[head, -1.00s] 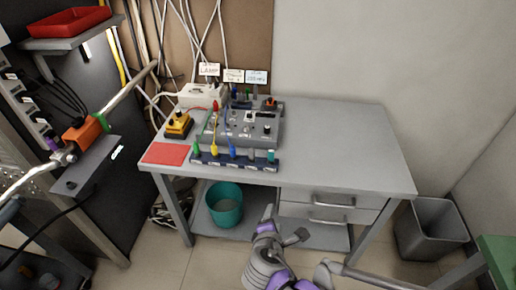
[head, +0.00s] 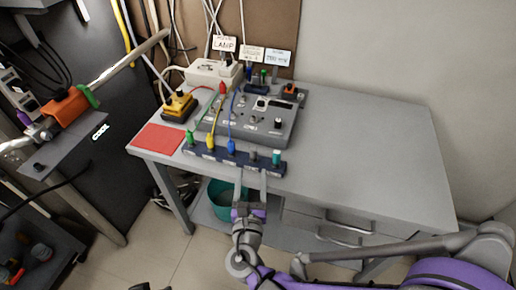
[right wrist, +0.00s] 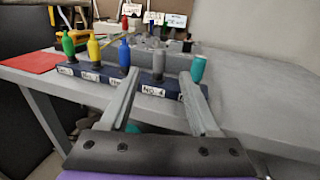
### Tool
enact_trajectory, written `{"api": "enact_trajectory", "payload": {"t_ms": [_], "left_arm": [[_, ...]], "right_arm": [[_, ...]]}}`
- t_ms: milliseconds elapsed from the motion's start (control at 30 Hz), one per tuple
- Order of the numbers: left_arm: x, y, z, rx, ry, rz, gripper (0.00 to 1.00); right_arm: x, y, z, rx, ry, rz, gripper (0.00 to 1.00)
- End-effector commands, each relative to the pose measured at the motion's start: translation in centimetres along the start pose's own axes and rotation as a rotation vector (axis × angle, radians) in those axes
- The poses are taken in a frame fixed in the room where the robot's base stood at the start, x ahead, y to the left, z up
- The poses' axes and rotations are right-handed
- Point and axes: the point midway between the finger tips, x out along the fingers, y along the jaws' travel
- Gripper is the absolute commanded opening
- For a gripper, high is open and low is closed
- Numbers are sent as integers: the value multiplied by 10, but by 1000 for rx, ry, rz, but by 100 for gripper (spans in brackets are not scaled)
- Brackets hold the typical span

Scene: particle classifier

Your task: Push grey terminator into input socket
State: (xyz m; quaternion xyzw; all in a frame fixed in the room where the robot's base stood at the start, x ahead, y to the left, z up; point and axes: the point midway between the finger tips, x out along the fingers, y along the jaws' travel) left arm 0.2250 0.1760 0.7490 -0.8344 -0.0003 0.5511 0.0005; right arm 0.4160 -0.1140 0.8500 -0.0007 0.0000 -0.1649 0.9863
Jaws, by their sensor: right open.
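The grey terminator (head: 253,154) stands upright in the dark blue rack (head: 212,156) near the table's front edge, between the blue plug (head: 231,146) and the teal one (head: 276,157). It also shows in the right wrist view (right wrist: 158,65). My right gripper (head: 251,174) is open and empty just in front of the rack. In the right wrist view its fingertips (right wrist: 159,76) appear to either side of the grey terminator, which lies beyond them. The grey instrument box (head: 250,122) stands behind the rack; I cannot tell which socket is the input. My left gripper is not in view.
The table's right side (head: 385,150) is clear.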

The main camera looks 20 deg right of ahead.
Motion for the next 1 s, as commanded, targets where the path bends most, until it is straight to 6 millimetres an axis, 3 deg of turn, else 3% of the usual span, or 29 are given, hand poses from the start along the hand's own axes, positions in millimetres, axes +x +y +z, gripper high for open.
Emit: {"api": "enact_trajectory", "payload": {"t_ms": [200,567,800,1000], "left_arm": [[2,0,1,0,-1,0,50],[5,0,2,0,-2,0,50],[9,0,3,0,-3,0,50],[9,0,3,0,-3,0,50]], "right_arm": [[35,-1,0,-1,0,-4,63],[64,-1,0,1,1,-3,63],[99,-1,-1,1,1,-3,63],[104,-1,0,2,1,-1,63]]}}
